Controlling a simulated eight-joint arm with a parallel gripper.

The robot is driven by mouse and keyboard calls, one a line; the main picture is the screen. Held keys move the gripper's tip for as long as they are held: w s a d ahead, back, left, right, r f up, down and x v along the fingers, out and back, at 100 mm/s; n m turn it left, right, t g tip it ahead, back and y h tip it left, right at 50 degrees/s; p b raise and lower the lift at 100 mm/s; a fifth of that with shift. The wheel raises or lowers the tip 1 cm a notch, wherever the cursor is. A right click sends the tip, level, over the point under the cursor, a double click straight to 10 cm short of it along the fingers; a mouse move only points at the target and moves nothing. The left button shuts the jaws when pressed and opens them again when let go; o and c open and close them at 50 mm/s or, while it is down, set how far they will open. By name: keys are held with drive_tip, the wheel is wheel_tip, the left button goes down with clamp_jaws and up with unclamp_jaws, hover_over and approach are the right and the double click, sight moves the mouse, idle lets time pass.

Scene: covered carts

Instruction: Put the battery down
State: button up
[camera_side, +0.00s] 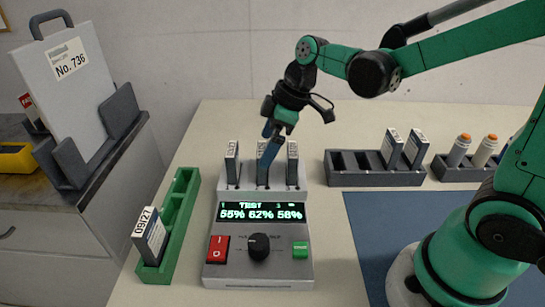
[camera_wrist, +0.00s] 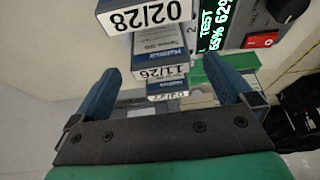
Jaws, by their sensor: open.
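The grey battery tester (camera_side: 258,270) stands in the middle of the table, its display reading TEST and 55%, 62%, 58%. A battery stands upright in its left slot (camera_side: 232,163) and another in its right slot (camera_side: 292,165). My gripper (camera_side: 268,150) is over the middle slot, and its blue finger mostly hides what stands there. In the wrist view my gripper (camera_wrist: 165,88) has its two blue fingers spread apart. A battery labelled 11/26 (camera_wrist: 160,72) shows between them, with clear room on both sides. A 02/28 battery (camera_wrist: 145,16) and a partly hidden one (camera_wrist: 167,96) line up with it.
A long green tray (camera_side: 180,215) on the left holds one battery labelled 09/27 (camera_side: 150,236). A dark rack (camera_side: 375,178) holds two batteries at its right end; its left slots are empty. Orange-tipped white bottles (camera_side: 458,150) stand farther right. A blue mat (camera_side: 385,225) lies clear.

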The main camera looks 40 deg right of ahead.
sight(263, 170)
drive_tip(key=shift+x, duration=2.6)
drive_tip(key=c, duration=1.5)
drive_tip(key=shift+r, duration=0.1)
